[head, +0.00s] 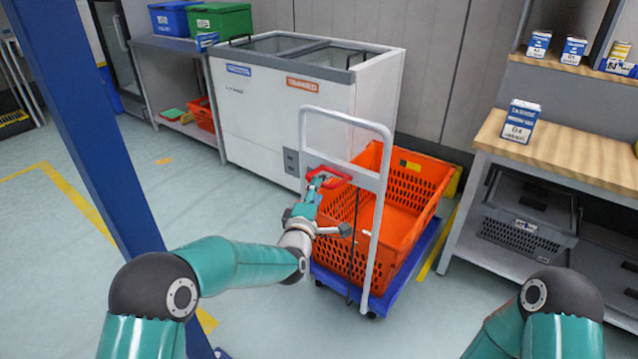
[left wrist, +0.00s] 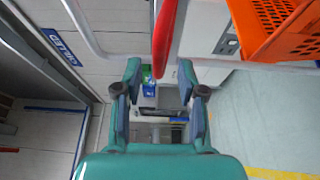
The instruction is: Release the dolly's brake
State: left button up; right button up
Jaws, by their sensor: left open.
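The dolly has a blue platform (head: 395,290) and an upright white tubular handle (head: 303,135). A red brake lever (head: 338,178) sits at the handle's crosspiece. My left gripper (head: 319,183) is open at the near side of the lever. In the left wrist view the red lever (left wrist: 163,38) reaches down from the top, its lower end showing between the fingertips of my left gripper (left wrist: 160,72). I cannot tell whether a finger touches it. Of my right arm only an upper part shows; its gripper is out of view.
An orange crate (head: 434,182) sits on the platform. A white chest freezer (head: 258,125) stands behind the dolly. A wooden-topped workbench (head: 570,152) with a grey crate (head: 525,225) below is at the right. A blue post (head: 92,120) crosses the left. Floor is clear at left.

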pick_arm(q)
jog(key=shift+x, duration=2.05)
jog(key=shift+c, duration=0.2)
grip_shut()
jog(key=shift+f, duration=0.1)
